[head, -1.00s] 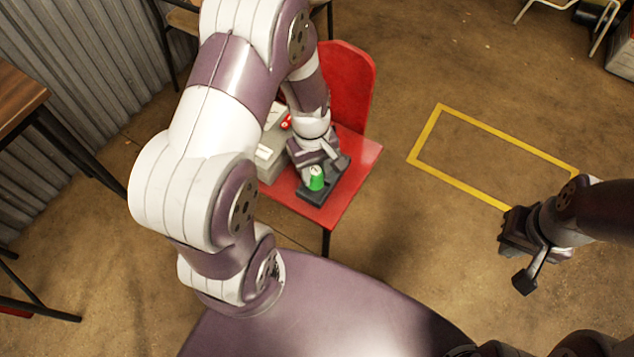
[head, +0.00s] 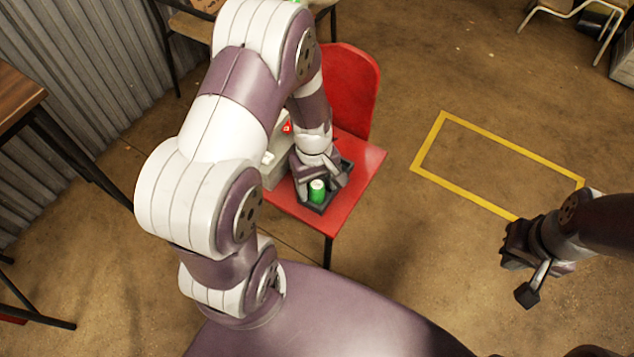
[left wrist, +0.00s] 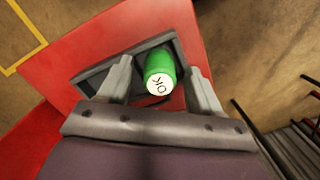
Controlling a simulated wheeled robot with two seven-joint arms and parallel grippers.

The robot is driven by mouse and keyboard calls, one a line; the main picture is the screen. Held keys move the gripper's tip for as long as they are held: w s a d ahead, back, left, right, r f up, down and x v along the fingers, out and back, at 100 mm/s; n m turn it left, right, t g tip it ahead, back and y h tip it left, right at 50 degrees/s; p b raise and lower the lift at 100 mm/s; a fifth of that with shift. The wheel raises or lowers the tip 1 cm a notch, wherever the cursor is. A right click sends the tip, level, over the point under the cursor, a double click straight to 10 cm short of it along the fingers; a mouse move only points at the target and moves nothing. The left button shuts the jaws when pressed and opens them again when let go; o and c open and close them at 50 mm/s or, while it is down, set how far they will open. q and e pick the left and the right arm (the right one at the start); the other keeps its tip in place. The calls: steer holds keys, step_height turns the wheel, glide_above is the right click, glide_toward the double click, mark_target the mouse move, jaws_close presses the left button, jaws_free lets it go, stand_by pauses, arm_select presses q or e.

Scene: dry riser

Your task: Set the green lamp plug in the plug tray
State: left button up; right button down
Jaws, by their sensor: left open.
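The green lamp plug (head: 317,192) has a white top and stands in the dark plug tray (head: 346,167) on the red chair seat. In the left wrist view the plug (left wrist: 159,66), marked "OK" on its white end, is between the fingers, with the tray rim (left wrist: 92,80) around it. My left gripper (head: 319,187) is open around the plug; a gap shows beside the fingers (left wrist: 160,84). Part of the tray is hidden by the gripper. My right gripper (head: 520,275) hangs over the floor at right, away from the chair; its jaw opening is unclear.
The red chair (head: 362,160) has its backrest (head: 350,85) behind the tray. A grey box (head: 272,170) with a red part sits left of the gripper on the seat. A yellow floor outline (head: 465,192) lies right; the floor there is clear.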

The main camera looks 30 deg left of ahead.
arm_select(q)
step_height(320, 180, up, 12)
steer(key=a+p, duration=0.1)
steer(key=p, duration=0.5)
steer(key=s+d+r+m+t+y, duration=0.1)
steer(key=s+d+r+m+t, duration=0.1)
steer(key=r+m, duration=0.6)
steer(key=s+d+m, duration=0.1)
steer(key=s+m, duration=0.1)
steer(key=shift+d+m, duration=0.2)
steer(key=shift+m, duration=0.2)
